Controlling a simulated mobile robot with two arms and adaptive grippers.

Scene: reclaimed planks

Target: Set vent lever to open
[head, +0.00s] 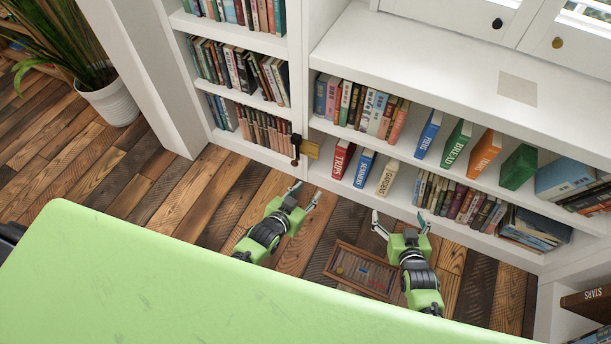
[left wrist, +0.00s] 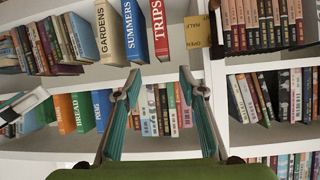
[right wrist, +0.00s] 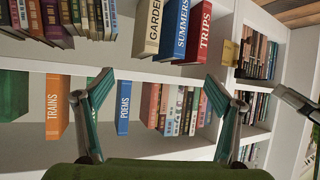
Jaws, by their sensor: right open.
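A small brass-coloured plate (head: 311,149) is fixed at the edge of the white bookcase, with a dark lever (head: 296,150) beside its left end. In the left wrist view the plate (left wrist: 197,32) bears lettering that seems to read OPEN and HALF; the lever's setting cannot be told. The plate also shows small in the right wrist view (right wrist: 229,53). My left gripper (head: 308,191) is open and empty, in front of and below the plate, apart from it. My right gripper (head: 400,216) is open and empty, farther right in front of the lower shelves.
Books, including a red TRIPS book (head: 342,158) and a blue SUMMERS book (head: 365,168), stand on the shelf right of the plate. A wooden framed tray (head: 338,272) lies on the plank floor near my right gripper. A potted plant (head: 110,100) stands at left.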

